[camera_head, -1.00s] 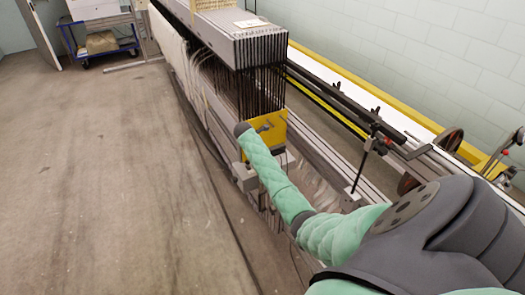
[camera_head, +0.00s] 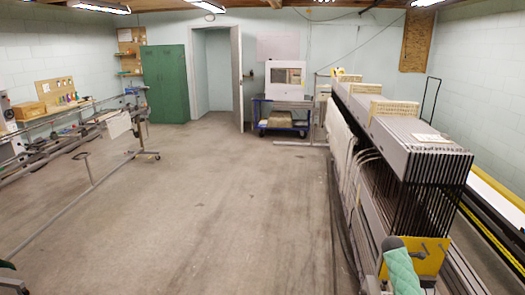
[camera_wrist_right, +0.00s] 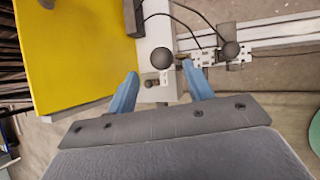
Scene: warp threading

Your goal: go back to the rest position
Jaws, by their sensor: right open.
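My right gripper (camera_wrist_right: 160,70) is open in the right wrist view, its two blue fingers spread apart with nothing visibly held. It is over the machine's side, beside a yellow plate (camera_wrist_right: 75,50) and a small metal fitting with black knobs and cables. In the head view my right arm shows only as a green sleeve with a dark end at the lower right, in front of the yellow plate (camera_head: 428,258). The right fingers are hidden there. My left gripper is not in view.
The loom (camera_head: 425,145), with its hanging dark frames, runs along the right. A blue cart (camera_head: 282,122), a green cabinet (camera_head: 166,84) and an open door (camera_head: 236,75) are at the back. A metal rack (camera_head: 75,185) is at left. The middle floor (camera_head: 220,200) is clear.

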